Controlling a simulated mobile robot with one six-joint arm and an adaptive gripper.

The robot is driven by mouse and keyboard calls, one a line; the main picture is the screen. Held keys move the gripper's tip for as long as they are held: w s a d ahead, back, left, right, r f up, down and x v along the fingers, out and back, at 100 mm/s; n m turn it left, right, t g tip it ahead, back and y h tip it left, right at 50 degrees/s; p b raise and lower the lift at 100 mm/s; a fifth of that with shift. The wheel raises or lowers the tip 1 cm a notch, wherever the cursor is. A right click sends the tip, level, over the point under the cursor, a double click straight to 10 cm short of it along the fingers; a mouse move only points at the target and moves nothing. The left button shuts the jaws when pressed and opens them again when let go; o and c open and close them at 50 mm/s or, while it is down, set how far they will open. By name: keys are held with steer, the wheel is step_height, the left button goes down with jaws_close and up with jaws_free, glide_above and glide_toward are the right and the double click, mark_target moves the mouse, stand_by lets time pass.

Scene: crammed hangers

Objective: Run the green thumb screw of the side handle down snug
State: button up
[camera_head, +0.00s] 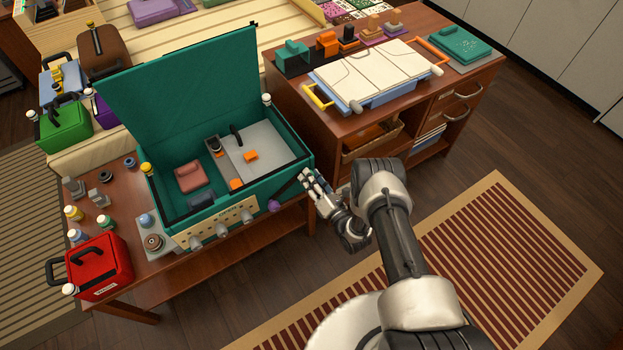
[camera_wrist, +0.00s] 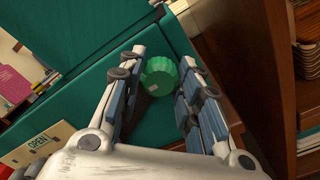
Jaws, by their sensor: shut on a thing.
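The green thumb screw (camera_wrist: 159,76) is a ribbed round knob on the teal side wall of the open case (camera_head: 205,85). My gripper (camera_head: 308,181) is at the right end of the case. In the head view my fingers hide the screw. A dark bar (camera_head: 288,188) with a purple knob (camera_head: 274,206) shows at the case's front right corner; I cannot tell whether it belongs to the side handle.
The case stands on a wooden table with its lid up. A red box (camera_head: 100,268) and several small bottles are at the left.

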steer(key=c, duration=0.3)
steer(key=shift+m, duration=0.4)
